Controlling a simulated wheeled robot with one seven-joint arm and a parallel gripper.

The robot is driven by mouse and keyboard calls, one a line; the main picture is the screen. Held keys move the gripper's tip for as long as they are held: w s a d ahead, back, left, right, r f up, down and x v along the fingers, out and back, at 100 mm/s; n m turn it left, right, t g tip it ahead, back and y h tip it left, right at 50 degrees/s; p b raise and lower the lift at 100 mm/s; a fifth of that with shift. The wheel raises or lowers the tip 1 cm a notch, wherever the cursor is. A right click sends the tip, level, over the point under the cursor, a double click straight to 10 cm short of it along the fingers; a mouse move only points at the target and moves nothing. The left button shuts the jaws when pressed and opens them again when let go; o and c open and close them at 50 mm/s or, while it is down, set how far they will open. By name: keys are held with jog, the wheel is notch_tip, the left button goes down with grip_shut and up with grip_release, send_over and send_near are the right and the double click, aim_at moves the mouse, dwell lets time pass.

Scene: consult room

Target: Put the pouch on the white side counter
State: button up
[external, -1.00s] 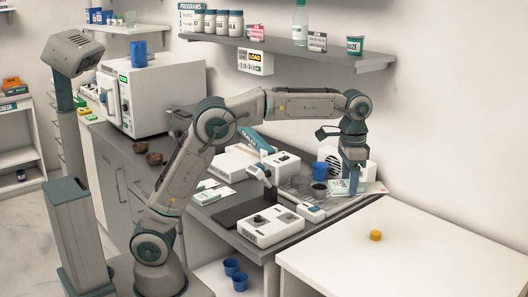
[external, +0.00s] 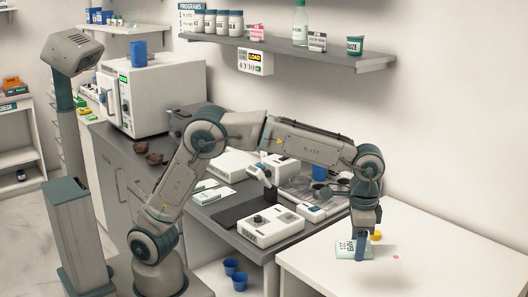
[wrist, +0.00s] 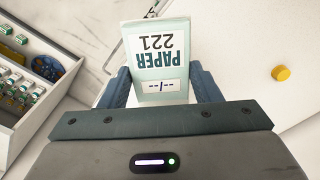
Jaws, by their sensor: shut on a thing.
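The pouch (external: 353,250) is pale green and white with dark lettering. In the wrist view the pouch (wrist: 158,58) reads "PAPER 221" upside down and sits between the two blue fingers. My gripper (external: 361,250) is shut on it and points down over the white side counter (external: 440,265). The white side counter also shows in the wrist view (wrist: 245,50). I cannot tell whether the pouch touches the counter top.
A small yellow cap-like object (external: 376,236) stands on the counter close behind my gripper; it is to the right in the wrist view (wrist: 281,73). The counter's right part is clear. A grey bench (external: 225,210) with white devices adjoins at the left.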

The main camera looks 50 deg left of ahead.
jog(key=f, duration=0.2)
jog(key=w+f, duration=0.1)
jog(key=f, duration=0.1)
jog(key=shift+a, duration=0.15)
jog(key=p, duration=0.2)
send_over(363, 272)
notch_tip(363, 272, down, 6)
jog(key=shift+s+f, duration=0.1)
jog(key=shift+f+p, duration=0.3)
jog(key=shift+f, duration=1.75)
jog(key=shift+f, duration=0.2)
jog(key=o, duration=1)
